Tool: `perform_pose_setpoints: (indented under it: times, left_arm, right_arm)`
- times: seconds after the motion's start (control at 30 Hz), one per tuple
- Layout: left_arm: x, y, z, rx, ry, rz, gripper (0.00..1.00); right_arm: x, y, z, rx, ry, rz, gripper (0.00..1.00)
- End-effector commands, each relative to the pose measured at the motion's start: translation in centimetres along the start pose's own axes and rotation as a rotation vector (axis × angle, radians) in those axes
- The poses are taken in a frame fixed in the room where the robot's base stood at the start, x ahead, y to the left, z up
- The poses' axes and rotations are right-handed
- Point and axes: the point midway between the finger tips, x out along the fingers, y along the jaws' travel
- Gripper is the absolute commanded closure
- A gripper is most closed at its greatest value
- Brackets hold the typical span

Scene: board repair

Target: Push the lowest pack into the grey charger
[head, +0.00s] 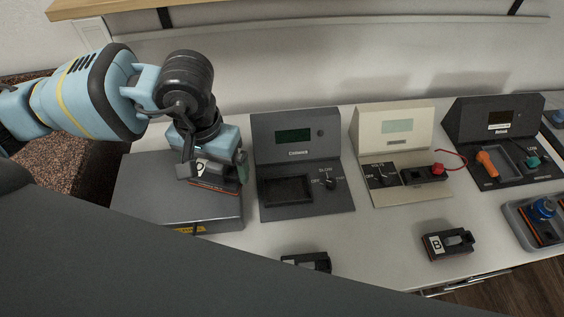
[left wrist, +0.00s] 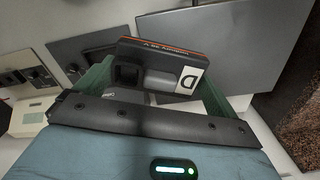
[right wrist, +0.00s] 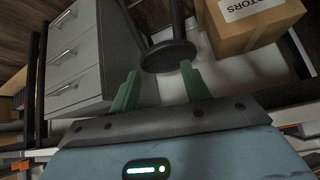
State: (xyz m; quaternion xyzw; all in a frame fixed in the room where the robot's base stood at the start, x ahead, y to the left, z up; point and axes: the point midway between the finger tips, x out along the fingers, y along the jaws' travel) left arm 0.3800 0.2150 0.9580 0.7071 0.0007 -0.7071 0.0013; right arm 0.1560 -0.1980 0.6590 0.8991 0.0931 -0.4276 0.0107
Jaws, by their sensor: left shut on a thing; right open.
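My left gripper (head: 212,172) is shut on a dark pack (head: 205,169) with an orange stripe and a white label that seems to read D. It holds the pack above the right part of a grey box. The pack also shows between the fingers in the left wrist view (left wrist: 158,78). The grey charger (head: 295,135) stands just right of it, with an empty rectangular bay, a knob and a dark screen. A pack marked B (head: 447,244) lies on the table. Another pack (head: 306,261) at the front is partly hidden. My right gripper (right wrist: 160,88) is open and empty.
The grey box (head: 135,190) is left of the charger. A cream device (head: 395,125) and a black device (head: 495,120) stand to the right. A tray (head: 515,222) holds a blue-knobbed item. The right wrist view shows drawers (right wrist: 80,50), a stool (right wrist: 168,55) and a cardboard box (right wrist: 250,32).

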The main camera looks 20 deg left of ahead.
Motion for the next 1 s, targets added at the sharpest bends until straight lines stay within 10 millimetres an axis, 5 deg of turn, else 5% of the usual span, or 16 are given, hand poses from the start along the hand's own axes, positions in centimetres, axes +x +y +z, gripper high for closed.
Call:
perform_pose_setpoints:
  times: [0.17, 0.6, 1.0]
  left_arm:
    - [1.1, 1.5, -1.5, -0.046, -0.002, 0.005, 0.28]
    - [6.7, 9.9, -7.9, -0.325, -0.004, 0.005, 0.28]
    - [7.7, 11.9, -9.0, -0.395, 0.002, 0.0, 0.28]
  right_arm:
    - [0.1, 0.0, 0.7, 0.0, -0.012, -0.001, 0.41]
    - [1.1, -0.1, 2.6, 0.003, -0.039, -0.005, 0.41]
    - [1.5, -0.1, 2.4, 0.007, -0.034, -0.004, 0.41]
